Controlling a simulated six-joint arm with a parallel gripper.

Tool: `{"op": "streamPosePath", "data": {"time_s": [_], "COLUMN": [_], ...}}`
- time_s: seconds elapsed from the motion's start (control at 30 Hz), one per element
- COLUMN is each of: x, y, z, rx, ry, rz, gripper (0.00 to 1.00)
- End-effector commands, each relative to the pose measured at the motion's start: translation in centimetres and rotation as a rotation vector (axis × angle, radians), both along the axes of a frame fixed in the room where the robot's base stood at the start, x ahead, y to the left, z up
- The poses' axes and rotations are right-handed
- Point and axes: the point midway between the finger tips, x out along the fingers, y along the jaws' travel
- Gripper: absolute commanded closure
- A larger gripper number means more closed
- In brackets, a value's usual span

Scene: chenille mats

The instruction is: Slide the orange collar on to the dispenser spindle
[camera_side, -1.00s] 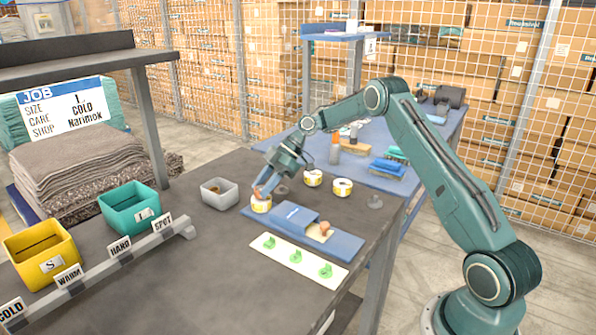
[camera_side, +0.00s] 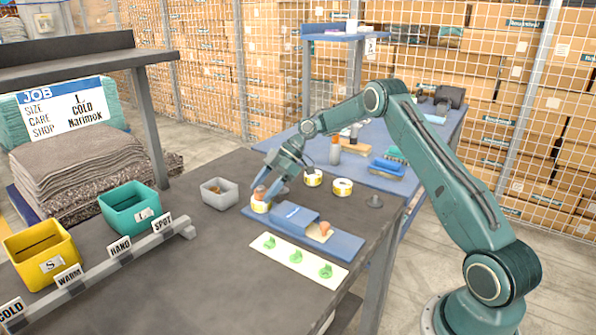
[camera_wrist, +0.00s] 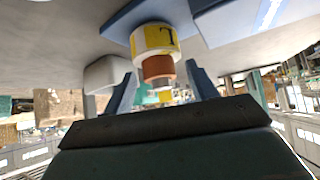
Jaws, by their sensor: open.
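The orange collar (camera_side: 259,192) sits upright on top of a yellow-and-white roll (camera_side: 261,206), at the left end of the blue dispenser (camera_side: 338,244). In the wrist view, the collar (camera_wrist: 158,69) is in line with the roll (camera_wrist: 153,38), which bears an L, and appears to touch its face. The spindle itself is hidden inside them. My gripper (camera_side: 264,189) is open around the collar. In the wrist view, its blue fingers stand on either side with gaps to the collar.
A grey bin (camera_side: 219,192) stands left of the dispenser. Two more rolls (camera_side: 313,178) (camera_side: 342,187) and a grey peg stand (camera_side: 374,202) are behind it. A pale card with green pieces (camera_side: 298,262) lies in front. Yellow (camera_side: 40,252) and teal (camera_side: 130,208) bins are left.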

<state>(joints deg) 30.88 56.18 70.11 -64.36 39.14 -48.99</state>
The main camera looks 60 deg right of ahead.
Motion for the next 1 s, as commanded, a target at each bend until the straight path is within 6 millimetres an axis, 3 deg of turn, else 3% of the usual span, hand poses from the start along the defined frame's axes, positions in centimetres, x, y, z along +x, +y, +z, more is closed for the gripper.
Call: {"op": "streamPosePath", "data": {"time_s": [0.27, 0.7, 1.0], "x": [-0.3, -1.7, -2.0], "y": [-0.9, -4.3, -4.9], "z": [0.9, 4.6, 5.3], "rx": [0.000, -0.001, 0.000], "ry": [-0.001, -0.002, 0.000], "rz": [-0.001, -0.001, 0.000], "gripper": [0.42, 0.42, 0.42]}}
